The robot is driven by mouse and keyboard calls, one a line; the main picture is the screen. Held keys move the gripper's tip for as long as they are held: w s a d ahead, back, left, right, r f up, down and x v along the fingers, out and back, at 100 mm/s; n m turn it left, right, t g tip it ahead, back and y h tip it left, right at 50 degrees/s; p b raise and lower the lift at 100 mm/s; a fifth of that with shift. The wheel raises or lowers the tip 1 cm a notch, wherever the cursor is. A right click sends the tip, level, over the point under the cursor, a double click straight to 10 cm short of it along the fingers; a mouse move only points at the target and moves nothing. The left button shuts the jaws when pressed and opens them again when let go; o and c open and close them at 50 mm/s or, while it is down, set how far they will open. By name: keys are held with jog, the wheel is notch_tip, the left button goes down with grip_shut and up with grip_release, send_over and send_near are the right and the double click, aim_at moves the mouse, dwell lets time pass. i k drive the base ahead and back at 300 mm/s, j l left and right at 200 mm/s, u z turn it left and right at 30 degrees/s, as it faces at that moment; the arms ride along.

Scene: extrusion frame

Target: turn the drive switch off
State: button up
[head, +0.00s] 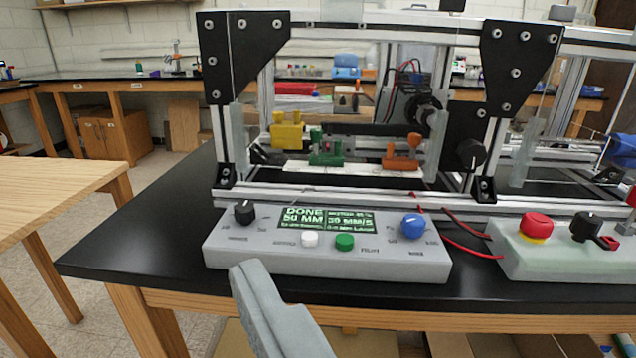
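A black rotary switch with a red-tipped lever (586,228) sits on the pale grey-green box (530,258) at the right; it looks like the drive switch, but I can read no label. Its lever points toward the lower right. A red mushroom button (537,226) with a yellow collar is left of it. My gripper (262,290) shows only as a grey finger at the bottom centre, in front of the grey control box (325,262), well left of the switch and apart from it. Its other finger is not clear, so its opening cannot be told.
The control box has a black knob, a blue knob (413,226), white and green buttons, and a screen (327,220) reading "DONE 50 MM". Behind stands the extrusion frame (340,205) with yellow, green and orange parts. Red wires run between the boxes. The black bench top is clear at left.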

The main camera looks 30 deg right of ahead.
aim_at(584, 225)
jog(key=z, duration=1.8)
